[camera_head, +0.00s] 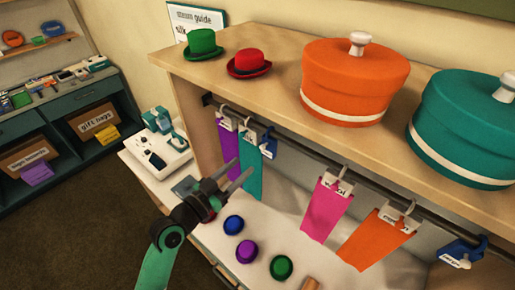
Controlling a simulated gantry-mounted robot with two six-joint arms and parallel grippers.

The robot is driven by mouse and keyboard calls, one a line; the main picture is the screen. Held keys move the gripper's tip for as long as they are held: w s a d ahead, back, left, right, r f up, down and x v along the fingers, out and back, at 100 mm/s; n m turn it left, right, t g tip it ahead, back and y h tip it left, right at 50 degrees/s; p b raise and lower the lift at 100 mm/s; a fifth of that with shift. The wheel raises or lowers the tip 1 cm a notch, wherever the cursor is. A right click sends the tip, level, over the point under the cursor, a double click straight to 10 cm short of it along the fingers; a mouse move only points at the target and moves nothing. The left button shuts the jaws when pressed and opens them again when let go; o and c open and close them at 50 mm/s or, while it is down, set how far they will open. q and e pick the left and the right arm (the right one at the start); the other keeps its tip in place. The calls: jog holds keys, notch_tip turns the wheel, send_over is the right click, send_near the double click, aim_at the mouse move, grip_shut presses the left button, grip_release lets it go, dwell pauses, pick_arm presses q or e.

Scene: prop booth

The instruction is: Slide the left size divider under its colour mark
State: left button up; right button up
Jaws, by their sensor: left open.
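A rail (300,155) runs under the wooden shelf. A blue tag with a white label (270,149), which looks like the left size divider, hangs on it just right of a teal cloth (250,175); the cloth partly hides it. A similar blue tag (461,253) hangs at the rail's right end. I cannot make out which thing is the colour mark. My left gripper (241,174) is open, its fingers pointing up and right in front of the purple cloth (229,145) and teal cloth, apart from the blue tag. My right gripper is out of view.
Pink (326,210) and orange (376,240) cloths hang right of a free rail stretch. Green (202,43) and red (248,64) hats and large orange (352,85) and teal (465,135) round boxes stand on the shelf. Small blue, purple and green hats (281,267) lie below.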

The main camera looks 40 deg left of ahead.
aim_at(261, 148)
pick_arm(q)
jog(key=w, duration=0.5)
jog(key=w+a, duration=0.1)
jog(key=w, duration=0.2)
jog(key=shift+w, duration=0.3)
grip_shut()
jog(key=shift+d+r, duration=0.1)
dwell(0.8)
